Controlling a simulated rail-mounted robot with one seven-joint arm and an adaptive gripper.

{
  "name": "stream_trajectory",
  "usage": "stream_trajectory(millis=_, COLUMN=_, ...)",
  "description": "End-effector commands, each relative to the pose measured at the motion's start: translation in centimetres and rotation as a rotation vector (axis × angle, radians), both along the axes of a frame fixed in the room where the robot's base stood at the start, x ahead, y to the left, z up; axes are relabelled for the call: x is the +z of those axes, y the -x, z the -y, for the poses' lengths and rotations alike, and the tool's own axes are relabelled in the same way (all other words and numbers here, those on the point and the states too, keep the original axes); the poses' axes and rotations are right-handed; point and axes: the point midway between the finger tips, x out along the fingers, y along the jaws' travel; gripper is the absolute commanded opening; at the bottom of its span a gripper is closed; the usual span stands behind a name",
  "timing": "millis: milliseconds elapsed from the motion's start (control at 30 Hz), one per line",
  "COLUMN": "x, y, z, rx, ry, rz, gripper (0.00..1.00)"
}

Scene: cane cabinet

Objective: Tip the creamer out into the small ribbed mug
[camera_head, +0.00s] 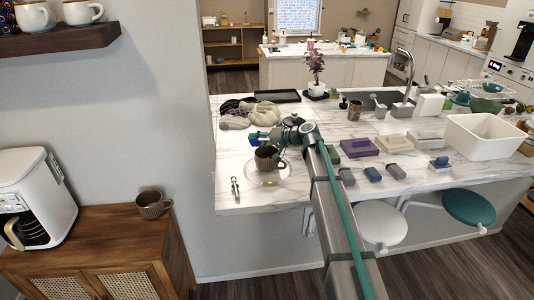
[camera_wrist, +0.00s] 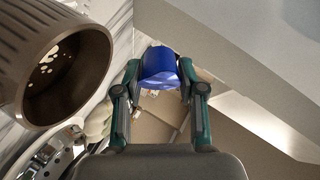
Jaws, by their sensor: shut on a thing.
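My gripper (camera_head: 268,140) is over the counter's left end, with its fingers pointing left. In the wrist view my gripper (camera_wrist: 160,85) is shut on a small blue creamer (camera_wrist: 159,64), which sits between the two fingertips. The creamer (camera_head: 252,138) is partly hidden in the head view; I cannot tell its tilt or contents. A dark brown ribbed mug (camera_head: 267,159) stands upright just below and in front of the gripper. It is large at the left of the wrist view (camera_wrist: 22,62), its mouth showing several white spots inside. The creamer and mug look apart.
A clear saucer (camera_head: 286,179) is under the mug, and a metal utensil (camera_head: 235,188) lies left of it. Another ribbed mug (camera_head: 152,205) stands on the wooden cabinet (camera_head: 110,237). Cloth bundles (camera_head: 264,115), sponges (camera_head: 360,148) and a white tub (camera_head: 485,138) occupy the counter.

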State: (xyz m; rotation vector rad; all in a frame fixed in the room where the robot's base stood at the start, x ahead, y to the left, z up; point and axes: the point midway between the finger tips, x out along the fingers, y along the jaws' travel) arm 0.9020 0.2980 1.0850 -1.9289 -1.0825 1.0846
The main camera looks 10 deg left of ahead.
Motion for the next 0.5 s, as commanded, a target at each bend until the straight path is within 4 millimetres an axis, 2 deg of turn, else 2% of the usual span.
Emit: stream_trajectory(millis=500, x=0.01, y=-0.11, z=0.12, rx=0.001, ry=-0.056, rz=-0.013, gripper=0.18)
